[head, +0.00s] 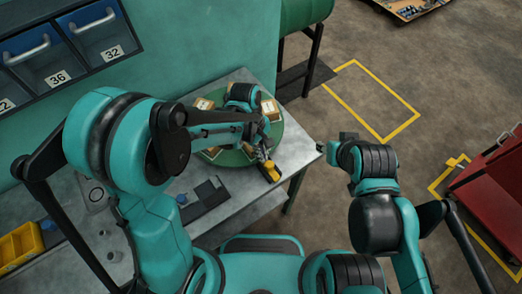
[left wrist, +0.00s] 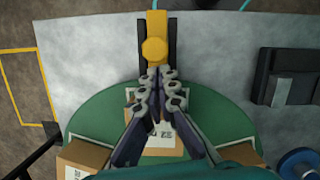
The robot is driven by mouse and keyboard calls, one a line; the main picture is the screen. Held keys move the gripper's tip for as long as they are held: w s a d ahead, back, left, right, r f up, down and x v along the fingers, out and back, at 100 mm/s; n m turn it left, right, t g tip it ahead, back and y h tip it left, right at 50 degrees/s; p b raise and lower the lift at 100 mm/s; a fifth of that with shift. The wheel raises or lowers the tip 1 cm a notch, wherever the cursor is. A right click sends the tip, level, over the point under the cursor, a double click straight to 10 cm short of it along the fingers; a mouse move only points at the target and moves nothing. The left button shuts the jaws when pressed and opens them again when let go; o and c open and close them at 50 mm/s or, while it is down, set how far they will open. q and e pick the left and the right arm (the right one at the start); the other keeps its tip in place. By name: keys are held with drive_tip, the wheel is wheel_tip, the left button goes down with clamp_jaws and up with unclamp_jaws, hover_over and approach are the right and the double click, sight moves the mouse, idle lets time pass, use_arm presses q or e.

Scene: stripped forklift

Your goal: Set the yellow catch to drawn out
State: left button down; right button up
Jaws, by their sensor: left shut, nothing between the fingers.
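The yellow catch (head: 269,171) sits on a dark base at the table edge, next to the green round turntable. In the left wrist view the catch (left wrist: 155,48) shows a round yellow knob and a yellow bar on a black mount. My left gripper (left wrist: 160,75) is shut and empty, its fingertips together right at the near end of the catch. Whether they touch it I cannot tell. In the head view my left gripper (head: 263,153) partly hides the catch. The end of my right arm (head: 335,148) is off to the right, beyond the table; its fingers are not clear.
The green turntable (left wrist: 85,125) carries several cardboard boxes (left wrist: 160,140). A dark block (left wrist: 287,77) lies on the grey table (head: 225,213). Numbered blue bins (head: 98,30) hang on the left wall; a yellow bin (head: 20,245) is at lower left. Open floor is right.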

sight(268, 164)
use_arm(q)
drive_tip(key=shift+s+d, duration=0.5)
drive_tip(key=shift+s, duration=0.15)
drive_tip(key=shift+s+d, duration=0.45)
drive_tip(key=shift+s, duration=0.2)
drive_tip(key=shift+w, duration=0.1)
use_arm(e)
drive_tip(key=shift+w+f, duration=0.1)
drive_tip(key=shift+f, duration=0.1)
use_arm(q)
drive_tip(key=p+v, duration=0.6)
drive_tip(key=v, duration=0.4)
use_arm(e)
wheel_tip(268, 164, up, 7)
drive_tip(key=s, duration=0.1)
drive_tip(key=shift+s+d, duration=0.2)
drive_tip(key=shift+d, duration=0.2)
use_arm(q)
drive_tip(key=shift+a, duration=0.15)
drive_tip(key=s+a+f+m+t+y+b, duration=0.1)
drive_tip(key=s+a+m+t+b, duration=0.1)
drive_tip(key=a+m+t+b, duration=0.2)
drive_tip(key=s+a+f+m+t+y+b, duration=0.1)
drive_tip(key=a+m+t+b, duration=0.4)
drive_tip(key=a+b, duration=0.5)
drive_tip(key=shift+s+a+f, duration=0.55)
drive_tip(key=shift+s+a, duration=0.6)
drive_tip(key=shift+s, duration=0.05)
use_arm(e)
wheel_tip(268, 164, down, 15)
